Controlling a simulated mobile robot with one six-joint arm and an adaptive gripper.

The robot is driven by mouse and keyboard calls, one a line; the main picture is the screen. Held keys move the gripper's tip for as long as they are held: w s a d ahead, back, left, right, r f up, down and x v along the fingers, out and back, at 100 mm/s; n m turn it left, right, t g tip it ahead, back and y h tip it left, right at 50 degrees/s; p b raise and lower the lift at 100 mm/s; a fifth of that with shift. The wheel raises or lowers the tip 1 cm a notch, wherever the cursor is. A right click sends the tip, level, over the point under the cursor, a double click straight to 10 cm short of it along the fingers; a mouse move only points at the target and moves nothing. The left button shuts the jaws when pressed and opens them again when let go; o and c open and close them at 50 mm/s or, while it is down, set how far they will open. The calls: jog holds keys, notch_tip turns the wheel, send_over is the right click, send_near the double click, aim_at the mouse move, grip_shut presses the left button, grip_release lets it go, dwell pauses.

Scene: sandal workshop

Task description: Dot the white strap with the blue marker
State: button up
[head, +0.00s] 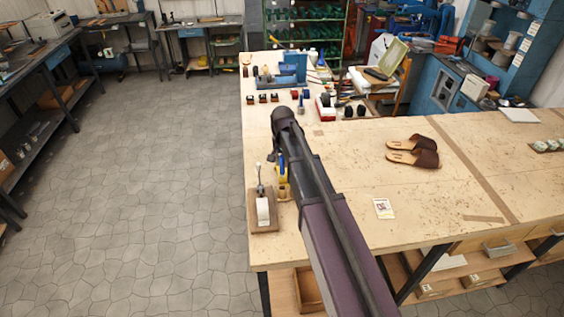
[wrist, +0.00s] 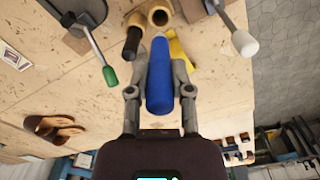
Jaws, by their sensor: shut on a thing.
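The blue marker (wrist: 159,78) stands out in the wrist view between the two fingers of my gripper (wrist: 160,90), which is shut on it. In the head view the marker (head: 281,164) shows as a small blue piece beside my arm. Its far end points toward wooden, tube-like holders (wrist: 159,16); I cannot tell whether it still sits in one. The white strap (head: 263,211) lies on a brown board (head: 270,226) near the bench's left edge, nearer the camera than my gripper. The strap is not clearly seen in the wrist view.
A dark marker (wrist: 132,42) stands beside the blue one, with a yellow thing (wrist: 179,52) on the other side. A green-tipped lever (wrist: 108,75) and a white-knobbed lever (wrist: 244,43) flank them. Brown sandals (head: 414,152) and a card (head: 384,208) lie right of my arm.

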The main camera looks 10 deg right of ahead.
jog(key=shift+r+p, duration=2.8)
jog(key=shift+s+f, duration=0.1)
jog(key=shift+s, duration=0.05)
